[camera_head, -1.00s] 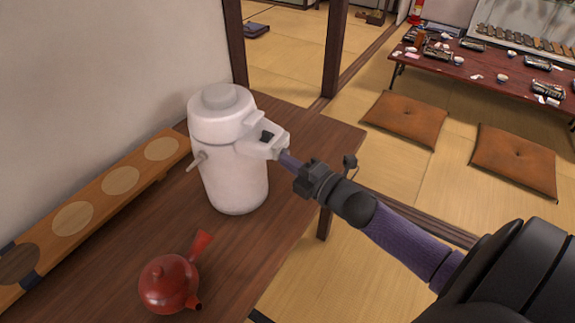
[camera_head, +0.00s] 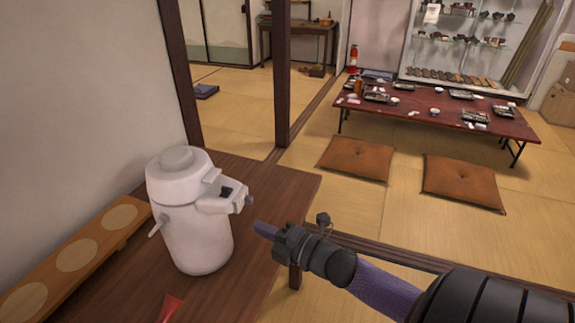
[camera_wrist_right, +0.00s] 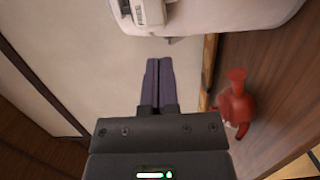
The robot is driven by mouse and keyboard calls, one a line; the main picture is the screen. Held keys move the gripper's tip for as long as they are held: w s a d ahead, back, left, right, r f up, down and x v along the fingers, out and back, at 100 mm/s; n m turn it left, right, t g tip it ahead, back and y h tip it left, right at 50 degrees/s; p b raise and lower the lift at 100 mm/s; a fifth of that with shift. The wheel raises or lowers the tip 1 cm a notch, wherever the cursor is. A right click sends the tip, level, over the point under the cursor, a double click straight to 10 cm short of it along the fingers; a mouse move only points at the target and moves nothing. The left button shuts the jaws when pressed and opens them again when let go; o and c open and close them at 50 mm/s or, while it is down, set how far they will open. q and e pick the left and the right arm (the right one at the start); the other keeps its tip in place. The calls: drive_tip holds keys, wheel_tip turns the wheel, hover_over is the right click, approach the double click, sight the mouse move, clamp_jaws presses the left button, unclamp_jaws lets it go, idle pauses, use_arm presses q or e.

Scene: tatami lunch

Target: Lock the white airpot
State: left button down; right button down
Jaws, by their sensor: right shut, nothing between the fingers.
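The white airpot (camera_head: 190,235) stands upright on the dark wooden table in the head view. Its spout head (camera_head: 222,196) juts to the right and carries a small dark part (camera_head: 227,191). My right gripper (camera_head: 260,229) is shut and empty, to the right of the airpot and a little below the spout head, with a gap between them. In the right wrist view the shut fingers (camera_wrist_right: 159,82) point toward the airpot (camera_wrist_right: 225,20), which fills the top. I cannot tell the lock's state. My left gripper is not in view.
The red teapot's handle (camera_head: 170,308) shows at the bottom edge; its body shows in the wrist view (camera_wrist_right: 236,105). A long wooden board (camera_head: 75,256) lies left of the airpot. The wooden table (camera_head: 262,183) ends right of the airpot. A low red table and cushions stand beyond.

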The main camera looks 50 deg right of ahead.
drive_tip(key=v, duration=0.6)
drive_tip(key=shift+p, duration=0.3)
drive_tip(key=shift+a+r, duration=0.1)
drive_tip(key=s+f+m+g+h, duration=0.3)
drive_tip(key=s+f+m, duration=0.15)
drive_tip(key=f, duration=0.55)
drive_tip(key=s+f+m+g+h, duration=0.25)
drive_tip(key=f+m, duration=0.35)
drive_tip(key=f, duration=0.4)
drive_tip(key=s+a+f+m+g, duration=0.2)
drive_tip(key=s+a+f+g, duration=0.1)
drive_tip(key=s, duration=0.4)
drive_tip(key=s+a+f+m+g+y, duration=0.1)
drive_tip(key=s+a+f+m+g, duration=0.2)
drive_tip(key=s+f, duration=0.4)
drive_tip(key=s+a+f+m+g, duration=0.2)
drive_tip(key=s+a+f+g, duration=0.3)
drive_tip(key=s, duration=0.3)
drive_tip(key=shift+s+a, duration=0.2)
drive_tip(key=shift+a, duration=0.4)
drive_tip(key=shift+m+g, duration=0.25)
